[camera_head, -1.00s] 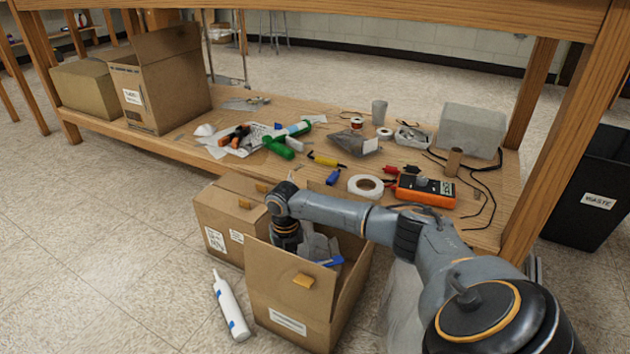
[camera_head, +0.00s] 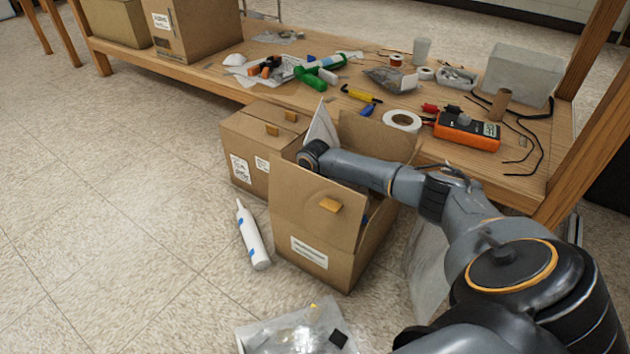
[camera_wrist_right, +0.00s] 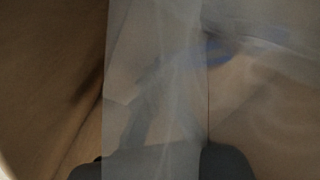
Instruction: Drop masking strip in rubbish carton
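My right arm reaches from the right into the open brown carton (camera_head: 312,255) on the floor, and its wrist is down at the carton's opening. The carton walls hide my right gripper in the head view. In the right wrist view, dark parts of the gripper (camera_wrist_right: 155,160) show at the bottom edge, partly behind a pale translucent strip (camera_wrist_right: 155,80) that runs upright through the picture. Whether the fingers hold this strip, and whether it is the masking strip, I cannot tell. Blurred blue (camera_wrist_right: 215,50) shows through clear film beside it. My left gripper is out of view.
A closed carton (camera_head: 245,150) stands directly behind. A white tube (camera_head: 252,235) and a clear bag (camera_head: 298,330) lie on the floor nearby. The low wooden shelf (camera_head: 205,85) holds a white tape roll (camera_head: 402,121), an orange meter (camera_head: 467,131) and tools. Floor at left is clear.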

